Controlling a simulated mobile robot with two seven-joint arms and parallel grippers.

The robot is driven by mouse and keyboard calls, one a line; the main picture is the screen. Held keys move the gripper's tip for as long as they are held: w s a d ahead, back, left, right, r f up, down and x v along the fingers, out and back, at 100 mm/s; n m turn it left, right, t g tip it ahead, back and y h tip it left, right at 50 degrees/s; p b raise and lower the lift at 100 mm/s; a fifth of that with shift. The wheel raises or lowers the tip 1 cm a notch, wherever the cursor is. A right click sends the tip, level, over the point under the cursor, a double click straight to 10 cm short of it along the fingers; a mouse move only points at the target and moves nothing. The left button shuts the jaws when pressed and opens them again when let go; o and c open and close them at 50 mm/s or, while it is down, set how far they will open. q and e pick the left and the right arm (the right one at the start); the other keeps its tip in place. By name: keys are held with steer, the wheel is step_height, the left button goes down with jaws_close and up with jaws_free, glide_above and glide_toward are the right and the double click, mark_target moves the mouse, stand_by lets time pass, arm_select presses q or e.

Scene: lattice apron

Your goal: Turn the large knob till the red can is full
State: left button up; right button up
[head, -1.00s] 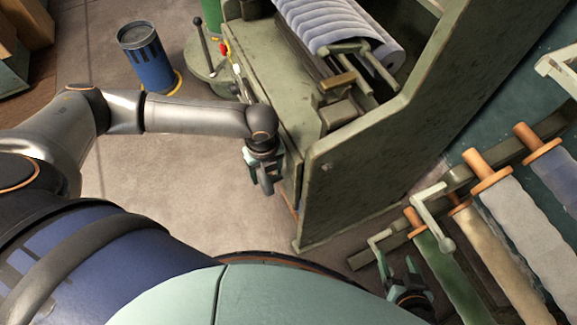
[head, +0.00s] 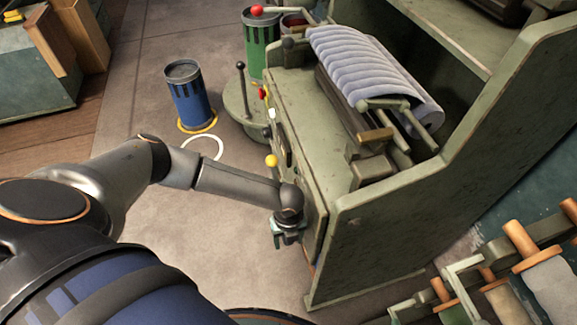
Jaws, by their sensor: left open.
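A dark red can (head: 294,20) shows partly at the top, behind a bar with a dark ball end; how full it is cannot be told. A yellow ball knob (head: 271,160) sits at the front of the green machine (head: 375,235), just above my left wrist. A red ball knob (head: 257,10) is on a lever at the top. I cannot tell which knob is the large one. My left gripper (head: 287,238) is open and points down beside the machine's front face, with nothing seen between its fingers. My right gripper is not in view.
A blue can (head: 190,98) stands on the floor in a yellow ring, beside a white ring (head: 205,147). A green can (head: 262,45) stands behind the round green base (head: 245,118) with its upright lever. A ribbed grey roll (head: 375,70) lies on the machine. Spools hang at right.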

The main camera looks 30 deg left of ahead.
arm_select(q)
jaws_close()
stand_by(0.6)
